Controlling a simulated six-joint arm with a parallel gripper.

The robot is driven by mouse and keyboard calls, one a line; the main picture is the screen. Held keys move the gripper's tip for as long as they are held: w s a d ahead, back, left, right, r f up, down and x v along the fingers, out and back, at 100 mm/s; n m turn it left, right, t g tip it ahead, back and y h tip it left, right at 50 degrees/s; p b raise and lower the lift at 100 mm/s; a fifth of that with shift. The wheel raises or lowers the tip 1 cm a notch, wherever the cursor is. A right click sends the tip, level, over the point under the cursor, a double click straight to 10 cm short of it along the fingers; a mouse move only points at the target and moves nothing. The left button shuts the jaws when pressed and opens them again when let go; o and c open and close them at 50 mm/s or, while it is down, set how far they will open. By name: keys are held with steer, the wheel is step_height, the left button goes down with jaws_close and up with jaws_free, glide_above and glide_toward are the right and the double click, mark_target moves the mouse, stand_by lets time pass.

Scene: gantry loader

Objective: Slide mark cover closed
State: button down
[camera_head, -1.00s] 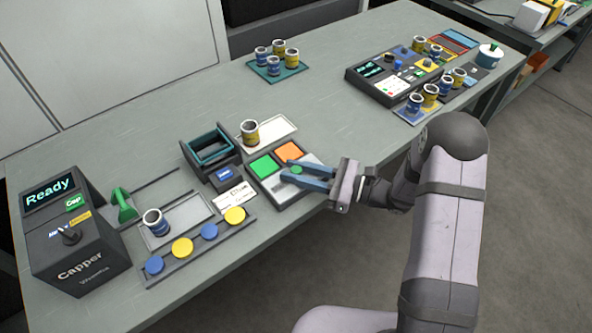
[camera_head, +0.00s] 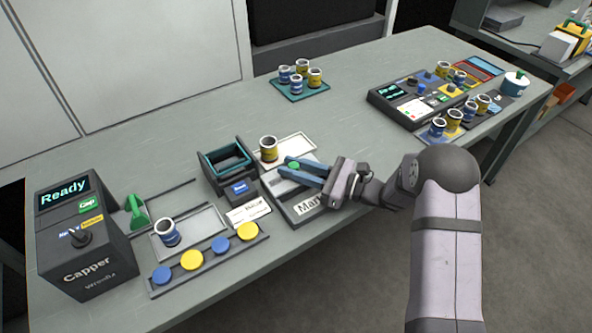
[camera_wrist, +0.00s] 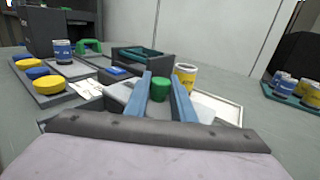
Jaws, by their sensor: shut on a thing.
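The mark cover (camera_head: 280,187) is a grey plate on the mark station, whose "Mark" label (camera_head: 308,204) shows at the near end. The cover lies over the place of the coloured pads, and no green or orange pad shows. My gripper (camera_head: 292,165) has its blue fingers at the cover's green knob. In the wrist view the green knob (camera_wrist: 160,88) stands between the fingers, and my gripper (camera_wrist: 160,82) is shut on it. The fingers hide part of the cover, so I cannot tell whether it is against its far stop.
A yellow-banded cup (camera_head: 268,149) stands on a white tray (camera_head: 296,146) just behind the cover. A dark open box (camera_head: 226,165) and a blue button (camera_head: 240,189) are to the left. The capper (camera_head: 75,235) is at far left. The table's middle is clear.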

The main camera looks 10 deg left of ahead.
mark_target(299, 169)
steer(key=c, duration=1.5)
jaws_free()
steer(key=shift+w+a+r, duration=0.1)
steer(key=shift+w, duration=0.05)
steer(key=shift+s+d+b, duration=0.25)
steer(key=shift+d+b, duration=0.05)
steer(key=shift+d, duration=0.9)
steer(key=shift+s+d+b, duration=0.25)
steer(key=shift+d+b, duration=0.05)
steer(key=shift+d, duration=0.9)
steer(key=shift+s+d+b, duration=0.25)
steer(key=shift+d+b, duration=0.05)
steer(key=shift+d, duration=0.9)
steer(key=shift+s, duration=0.1)
